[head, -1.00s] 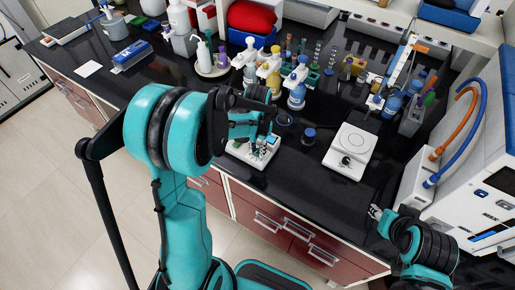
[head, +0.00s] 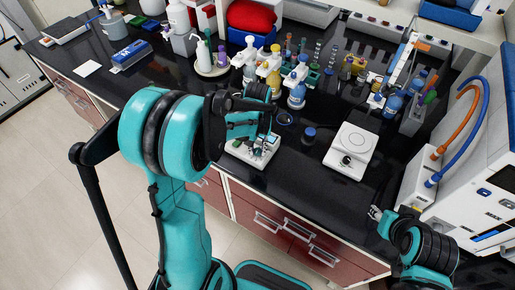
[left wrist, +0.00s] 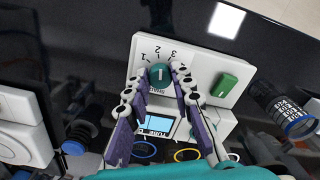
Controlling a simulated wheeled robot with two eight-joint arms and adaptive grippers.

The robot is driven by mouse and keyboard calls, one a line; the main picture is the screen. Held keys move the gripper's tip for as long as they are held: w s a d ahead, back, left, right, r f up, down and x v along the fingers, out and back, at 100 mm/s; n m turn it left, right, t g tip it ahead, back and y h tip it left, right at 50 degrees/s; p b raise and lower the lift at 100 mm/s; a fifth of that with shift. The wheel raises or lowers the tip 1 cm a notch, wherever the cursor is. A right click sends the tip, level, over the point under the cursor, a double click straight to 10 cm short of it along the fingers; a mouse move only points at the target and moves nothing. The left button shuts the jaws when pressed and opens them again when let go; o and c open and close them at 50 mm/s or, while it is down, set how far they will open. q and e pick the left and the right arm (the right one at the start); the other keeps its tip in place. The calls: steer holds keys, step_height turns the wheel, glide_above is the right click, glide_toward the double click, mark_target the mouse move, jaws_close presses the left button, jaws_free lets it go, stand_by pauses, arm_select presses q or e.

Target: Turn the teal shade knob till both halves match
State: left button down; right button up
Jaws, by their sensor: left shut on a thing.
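The teal shade knob (left wrist: 158,75) sits on a white control box (left wrist: 190,55) with printed numbers around it. Its pale pointer line points roughly towards the numbers. My left gripper (left wrist: 160,82) has one finger on each side of the knob and is shut on it. A small lit screen (left wrist: 158,124) lies between the fingers, partly covered; I cannot tell whether its halves match. In the head view, the box (head: 262,153) stands at the bench's front edge, under my left gripper (head: 262,138). My right gripper (head: 375,213) is at the lower right, away from the box; its jaws are too small to read.
A green switch (left wrist: 226,85) is on the box beside the knob. A white hotplate (head: 350,150) and a small dark-capped bottle (head: 309,136) stand to the right. Wash bottles (head: 297,88) stand behind. The black bench in front of the hotplate is clear.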

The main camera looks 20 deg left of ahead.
mark_target(258, 151)
arm_select(q)
steer(key=shift+n, duration=0.6)
steer(key=c, duration=1.3)
jaws_free()
steer(key=shift+r, duration=0.1)
step_height(258, 151, up, 12)
